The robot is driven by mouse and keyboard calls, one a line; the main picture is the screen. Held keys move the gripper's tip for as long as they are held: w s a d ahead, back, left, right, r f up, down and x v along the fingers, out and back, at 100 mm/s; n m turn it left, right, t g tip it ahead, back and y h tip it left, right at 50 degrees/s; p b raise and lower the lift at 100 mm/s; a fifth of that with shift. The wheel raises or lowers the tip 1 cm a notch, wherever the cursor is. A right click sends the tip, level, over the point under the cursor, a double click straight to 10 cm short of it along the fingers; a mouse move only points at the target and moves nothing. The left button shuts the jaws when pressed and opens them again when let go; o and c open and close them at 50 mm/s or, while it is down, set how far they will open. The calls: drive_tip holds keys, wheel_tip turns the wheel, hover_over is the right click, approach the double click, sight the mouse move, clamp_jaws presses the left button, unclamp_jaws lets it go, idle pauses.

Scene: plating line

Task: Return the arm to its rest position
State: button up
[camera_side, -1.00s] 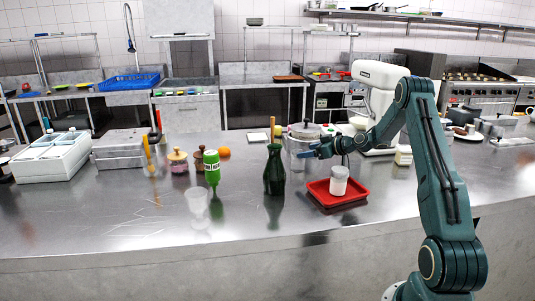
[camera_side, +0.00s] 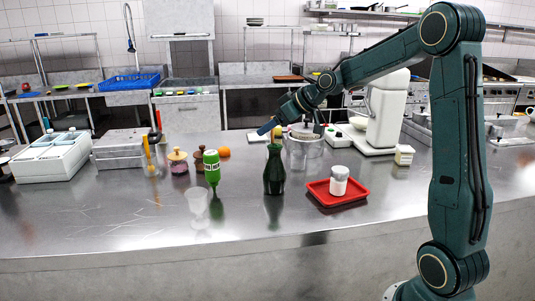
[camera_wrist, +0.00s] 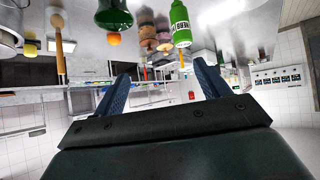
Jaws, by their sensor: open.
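My gripper (camera_side: 291,127) is in the air above the counter, over and behind the dark green vase (camera_side: 274,172). Its two fingers are spread with nothing between them, as the wrist view shows (camera_wrist: 163,88). My arm rises from the right and bends over to the left. A white jar with a grey lid (camera_side: 339,181) stands upright on the red tray (camera_side: 318,199), apart from my gripper.
A green bottle (camera_side: 212,168), a clear cup (camera_side: 197,204) and small wooden-topped jars (camera_side: 177,160) stand left of the vase. A metal pot (camera_side: 304,152) and a white mixer (camera_side: 388,115) are behind.

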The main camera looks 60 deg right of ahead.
drive_tip(key=s+a+r+g, duration=0.2)
drive_tip(key=s+a+r, duration=0.1)
drive_tip(key=s+a, duration=0.5)
drive_tip(key=s+a+f+g, duration=0.1)
drive_tip(key=s+a, duration=0.2)
drive_tip(key=s, duration=0.4)
drive_tip(key=s+a+f+m, duration=0.1)
drive_tip(key=s+a, duration=0.3)
drive_tip(key=s, duration=0.4)
drive_tip(key=s+a+f+m+g+h, duration=0.1)
drive_tip(key=s+a+f, duration=0.1)
drive_tip(key=s, duration=0.5)
drive_tip(key=shift+s+a+g, duration=0.3)
drive_tip(key=shift+s+a, duration=0.05)
drive_tip(key=shift+a, duration=0.45)
